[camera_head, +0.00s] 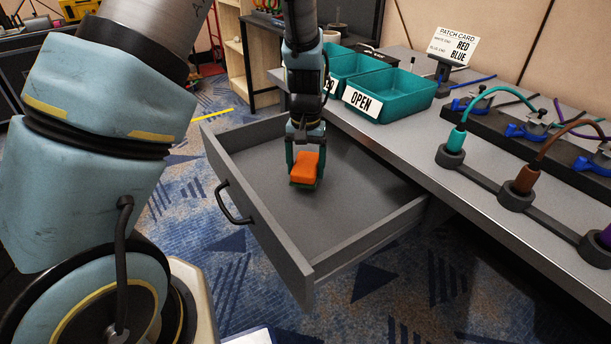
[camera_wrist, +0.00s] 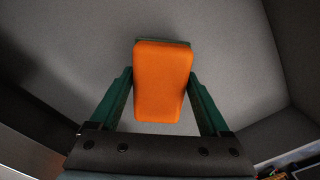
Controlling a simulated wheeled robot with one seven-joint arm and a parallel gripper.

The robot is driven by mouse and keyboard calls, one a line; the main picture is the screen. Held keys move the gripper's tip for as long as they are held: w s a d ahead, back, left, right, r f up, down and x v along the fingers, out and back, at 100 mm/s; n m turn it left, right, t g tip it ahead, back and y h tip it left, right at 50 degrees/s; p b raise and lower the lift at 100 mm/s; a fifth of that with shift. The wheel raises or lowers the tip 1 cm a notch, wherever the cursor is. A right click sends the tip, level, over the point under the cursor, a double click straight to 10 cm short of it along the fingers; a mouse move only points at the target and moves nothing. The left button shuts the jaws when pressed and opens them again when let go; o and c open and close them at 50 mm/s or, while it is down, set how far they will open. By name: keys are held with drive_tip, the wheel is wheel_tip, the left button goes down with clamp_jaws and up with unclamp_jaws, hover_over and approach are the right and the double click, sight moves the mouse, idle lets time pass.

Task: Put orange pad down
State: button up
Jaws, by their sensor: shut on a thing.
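The orange pad (camera_head: 305,166) is a small block with a green underside, held at the end of my arm. My gripper (camera_head: 305,172) points down inside the open grey drawer (camera_head: 345,205) and is shut on the pad. In the wrist view the pad (camera_wrist: 163,82) lies between the two green fingers of my gripper (camera_wrist: 163,95), with the grey drawer floor (camera_wrist: 235,60) behind it. I cannot tell whether the pad touches the drawer floor.
The drawer's front panel has a black handle (camera_head: 233,204). Teal bins, one labelled OPEN (camera_head: 362,101), stand on the grey counter (camera_head: 395,140) above. Cable posts with coloured cables (camera_head: 455,140) line the counter at right. The drawer floor around the pad looks bare.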

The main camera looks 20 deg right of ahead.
drive_tip(key=shift+f, duration=1.35)
drive_tip(key=shift+f, duration=0.15)
drive_tip(key=o, duration=1.2)
drive_tip(key=shift+c, duration=0.2)
